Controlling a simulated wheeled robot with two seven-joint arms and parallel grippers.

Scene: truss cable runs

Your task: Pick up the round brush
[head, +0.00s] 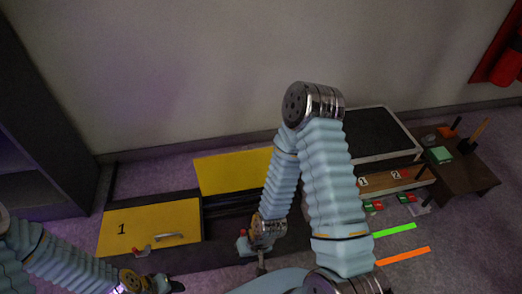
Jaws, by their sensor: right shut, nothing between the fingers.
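A slanted wooden handle (480,131) rises from a dark block-like base (467,147) on the brown table at the far right. It may be the round brush, but it is too small to be sure. My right gripper (262,268) points down at the lower middle, shut and empty, far to the left of that handle. My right arm bends up and over in front of the middle of the scene and hides part of it. My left gripper (172,286) is at the bottom edge, partly cut off, and its fingers are not clear.
A yellow-lidded compartment (120,245) marked 1 has a metal handle. Another yellow panel (225,170) stands raised behind it. A black-topped box (378,132) is right of my arm. The brown table (478,178) also bears a green block (438,155). Green and orange strips (403,256) lie on the floor.

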